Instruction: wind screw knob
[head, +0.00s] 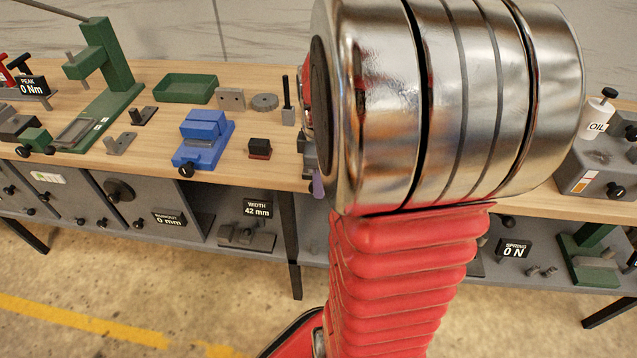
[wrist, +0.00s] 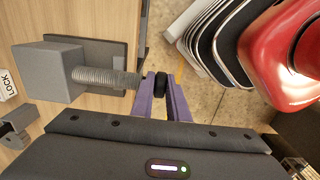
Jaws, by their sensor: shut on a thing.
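The black screw knob (wrist: 160,83) sits at the outer end of a grey threaded screw (wrist: 108,77) in the wrist view. The screw runs sideways out of a grey block (wrist: 48,73) on the bench. My gripper (wrist: 160,78) has its two purple fingers closed around the knob, one on each side. In the head view, my gripper (head: 318,184) shows only as a bit of purple at the bench's front edge. My arm hides the knob and most of the block there.
A blue vise (head: 203,138), a small black block (head: 260,148) and a green tray (head: 185,88) stand left on the wooden bench. An oil unit (head: 600,150) stands right. In the wrist view, a LOCK label (wrist: 7,85) and a grey bracket (wrist: 16,127) are near the block.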

